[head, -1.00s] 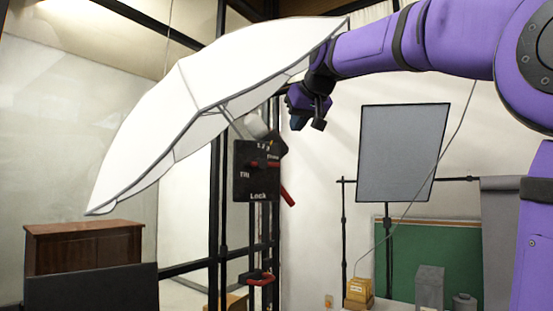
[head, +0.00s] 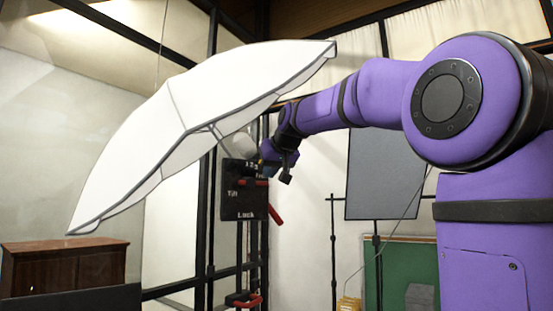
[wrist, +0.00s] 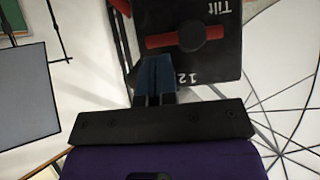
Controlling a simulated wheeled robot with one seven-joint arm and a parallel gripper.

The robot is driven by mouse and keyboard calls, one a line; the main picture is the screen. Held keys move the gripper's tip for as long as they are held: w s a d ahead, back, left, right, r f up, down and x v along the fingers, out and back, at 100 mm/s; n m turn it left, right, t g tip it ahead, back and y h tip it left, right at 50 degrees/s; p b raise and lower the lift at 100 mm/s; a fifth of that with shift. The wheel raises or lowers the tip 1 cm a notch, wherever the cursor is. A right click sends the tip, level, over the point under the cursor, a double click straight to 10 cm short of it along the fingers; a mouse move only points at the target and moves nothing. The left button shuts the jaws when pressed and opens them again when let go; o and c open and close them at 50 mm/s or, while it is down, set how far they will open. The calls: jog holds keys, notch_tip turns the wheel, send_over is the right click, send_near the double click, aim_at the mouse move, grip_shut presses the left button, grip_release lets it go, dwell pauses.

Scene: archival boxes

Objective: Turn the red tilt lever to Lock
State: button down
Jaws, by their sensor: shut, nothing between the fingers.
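A dark panel (head: 235,204) with the words Tilt and Lock and numbers along its top hangs below a white umbrella in the head view. On its face is a red lever (head: 256,183), lying roughly level; in the wrist view the red lever (wrist: 165,40) crosses a round black hub. The Lock word is at the panel's lower edge, outside the wrist view. My gripper (head: 268,155) is at the panel's upper right. In the wrist view my gripper (wrist: 155,62) is shut and empty, its blue fingertips just below the lever's left end. I cannot tell whether they touch it.
The white umbrella (head: 180,125) spreads left above the panel. Another red handle (head: 276,214) sticks out at the panel's lower right, and a red clamp (head: 246,300) sits lower on the stand. A grey screen (head: 385,175) stands to the right.

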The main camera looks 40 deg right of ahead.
aim_at(264, 183)
jog(key=shift+x, duration=1.55)
jog(key=shift+d+f+m+y, duration=0.1)
jog(key=shift+f+m+y, duration=0.15)
jog(key=shift+m+y, duration=0.2)
jog(key=f+m+t+y, duration=0.1)
jog(key=m+y, duration=0.1)
jog(key=a+f+m+t+y, duration=0.1)
jog(key=f+m+y, duration=0.1)
jog(key=m+y, duration=0.1)
jog(key=f+m+t+y, duration=0.1)
jog(key=m+t+y, duration=0.1)
jog(key=m, duration=0.1)
jog(key=shift+w+a+f+y, duration=0.1)
jog(key=shift+a+f+y, duration=0.1)
jog(key=shift+f+y, duration=0.05)
